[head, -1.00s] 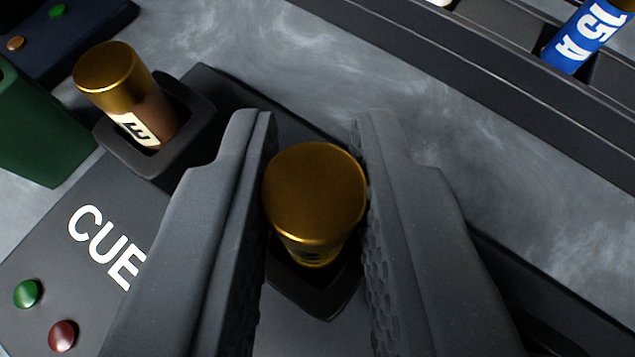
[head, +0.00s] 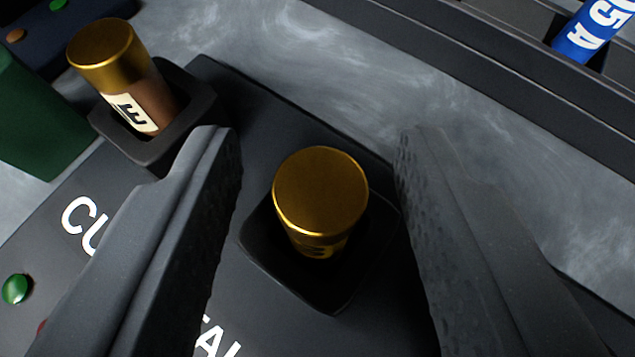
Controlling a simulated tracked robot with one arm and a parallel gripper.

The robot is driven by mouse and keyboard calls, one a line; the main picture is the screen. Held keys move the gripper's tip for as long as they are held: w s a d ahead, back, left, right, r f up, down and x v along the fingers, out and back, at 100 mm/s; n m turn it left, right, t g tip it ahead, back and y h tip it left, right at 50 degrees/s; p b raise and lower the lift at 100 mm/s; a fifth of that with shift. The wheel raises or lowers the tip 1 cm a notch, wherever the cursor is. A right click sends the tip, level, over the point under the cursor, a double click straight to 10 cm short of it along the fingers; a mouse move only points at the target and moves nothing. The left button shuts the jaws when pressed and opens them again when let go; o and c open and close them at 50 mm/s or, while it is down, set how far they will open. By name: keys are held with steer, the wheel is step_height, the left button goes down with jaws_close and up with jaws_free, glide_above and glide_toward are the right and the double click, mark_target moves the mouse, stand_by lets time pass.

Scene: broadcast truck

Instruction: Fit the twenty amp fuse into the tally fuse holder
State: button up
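A fuse with a gold cap (head: 320,192) stands in a dark square holder (head: 277,262) in the middle of the head view. Its body is mostly hidden below the cap, so its rating cannot be read. The holder sits on a dark panel, and a partly hidden label below it reads "TAL" (head: 215,338). My gripper (head: 318,150) is open, with one finger on each side of the fuse and a clear gap to both.
A brown fuse with a gold cap (head: 105,52) leans in the neighbouring holder (head: 150,150), near a partly covered "CU" label. A blue fuse marked 15A (head: 590,32) lies in a dark tray (head: 520,65) at the upper right. A green block (head: 35,125) stands at the left.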

steer(key=v, duration=1.1)
steer(key=shift+s, duration=0.2)
step_height(320, 180, up, 27)
steer(key=t, duration=0.2)
steer(key=s+r, duration=0.7)
steer(key=r, duration=0.3)
steer(key=s+r+t, duration=0.1)
steer(key=s+r, duration=0.6)
steer(key=r, duration=0.4)
steer(key=shift+s, duration=0.2)
steer(key=shift+d+f, duration=0.1)
